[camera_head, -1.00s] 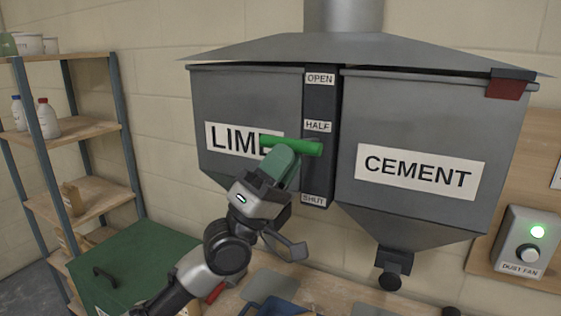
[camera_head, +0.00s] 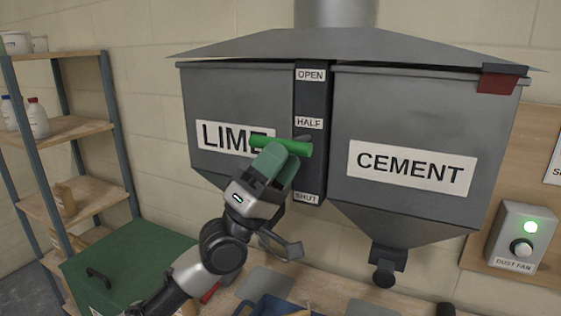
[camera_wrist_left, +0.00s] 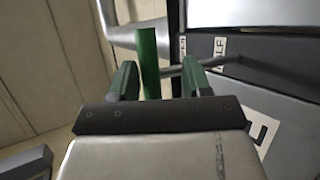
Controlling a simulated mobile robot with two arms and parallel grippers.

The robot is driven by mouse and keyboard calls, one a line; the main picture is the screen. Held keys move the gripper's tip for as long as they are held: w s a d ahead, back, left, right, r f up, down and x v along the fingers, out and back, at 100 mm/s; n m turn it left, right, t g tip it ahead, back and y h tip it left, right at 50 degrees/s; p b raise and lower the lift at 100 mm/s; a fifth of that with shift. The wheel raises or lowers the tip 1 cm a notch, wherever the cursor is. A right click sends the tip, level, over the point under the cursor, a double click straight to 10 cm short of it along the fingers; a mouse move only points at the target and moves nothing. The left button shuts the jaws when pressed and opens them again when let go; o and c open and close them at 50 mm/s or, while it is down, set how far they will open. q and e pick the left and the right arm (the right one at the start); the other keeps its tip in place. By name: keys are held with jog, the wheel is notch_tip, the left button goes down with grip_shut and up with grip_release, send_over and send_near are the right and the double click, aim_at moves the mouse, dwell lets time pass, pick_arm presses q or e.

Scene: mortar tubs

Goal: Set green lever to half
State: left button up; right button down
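The green lever (camera_head: 282,146) sticks out from a dark slotted strip (camera_head: 311,100) between the lime and cement bins. Its handle lies below the HALF label (camera_head: 309,123) and well above the SHUT label (camera_head: 305,197), nearer HALF. My left gripper (camera_head: 275,162) is at the lever from below, its green fingers overlapping the handle. In the left wrist view the handle (camera_wrist_left: 149,60) stands between the two open fingers (camera_wrist_left: 159,80), closer to the left one, with gaps showing. A grey rod (camera_wrist_left: 170,70) runs from it to the right. My right gripper is not in view.
The lime bin (camera_head: 215,90) and cement bin (camera_head: 425,110) hang close around the lever under a grey hood. A dust fan box (camera_head: 518,225) is on the right. Shelves (camera_head: 75,130) stand at the left, with a green lidded box (camera_head: 135,260) below.

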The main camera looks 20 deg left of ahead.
pick_arm(q)
jog(key=b+v, duration=0.6)
jog(key=v, duration=0.4)
jog(key=shift+s+f+b, duration=0.2)
jog(key=shift+f+b, duration=0.1)
jog(key=shift+a, duration=0.15)
